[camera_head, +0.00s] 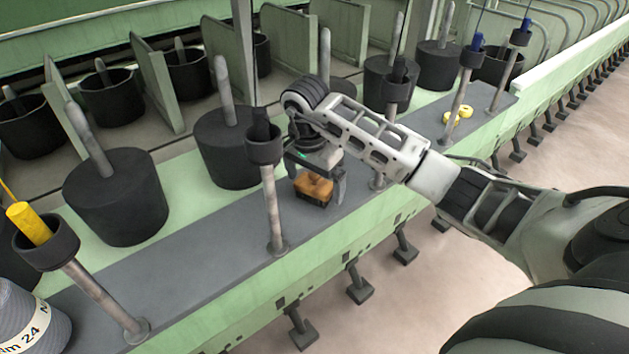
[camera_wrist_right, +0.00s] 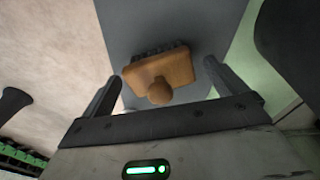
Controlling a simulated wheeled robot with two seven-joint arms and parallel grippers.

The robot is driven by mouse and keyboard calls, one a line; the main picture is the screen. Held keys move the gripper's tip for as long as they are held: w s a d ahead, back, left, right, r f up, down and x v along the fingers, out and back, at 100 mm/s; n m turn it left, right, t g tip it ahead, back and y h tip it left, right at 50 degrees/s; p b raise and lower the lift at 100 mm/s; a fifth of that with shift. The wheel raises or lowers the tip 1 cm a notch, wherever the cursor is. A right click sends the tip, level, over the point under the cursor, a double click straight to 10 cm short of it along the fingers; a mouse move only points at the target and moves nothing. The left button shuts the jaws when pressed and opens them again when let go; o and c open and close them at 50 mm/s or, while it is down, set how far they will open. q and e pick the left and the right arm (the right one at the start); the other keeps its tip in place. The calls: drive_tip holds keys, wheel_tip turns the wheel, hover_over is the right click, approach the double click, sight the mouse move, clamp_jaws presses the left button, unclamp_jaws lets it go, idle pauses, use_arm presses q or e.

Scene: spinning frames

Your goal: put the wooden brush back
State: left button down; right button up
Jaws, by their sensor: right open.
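The wooden brush (camera_head: 313,187) is a small orange-brown block with a round knob and dark bristles. It is on the grey shelf (camera_head: 190,256) of the spinning frame, close to the shelf's front side. My right gripper (camera_head: 322,181) is at the brush, its fingers reaching down beside it. In the right wrist view the brush (camera_wrist_right: 160,74) lies between and a little beyond the two open fingers (camera_wrist_right: 160,85), its knob facing the gripper. I see no finger clearly touching it. My left gripper is not in view.
Metal posts with dark cups (camera_head: 265,150) rise from the shelf on both sides of the right gripper. Black cans (camera_head: 115,197) stand behind the shelf. Yellow rings (camera_head: 458,116) lie farther right. A grey spool (camera_head: 30,318) is at the lower left.

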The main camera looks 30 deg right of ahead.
sight(310, 178)
drive_tip(key=r, duration=0.3)
drive_tip(key=r+p, duration=0.1)
drive_tip(key=r, duration=0.3)
drive_tip(key=a+r, duration=0.1)
drive_tip(key=r, duration=0.2)
drive_tip(key=shift+s+r+p, duration=0.15)
drive_tip(key=shift+p, duration=0.25)
drive_tip(key=shift+s+a+r, duration=0.1)
drive_tip(key=shift+r, duration=0.35)
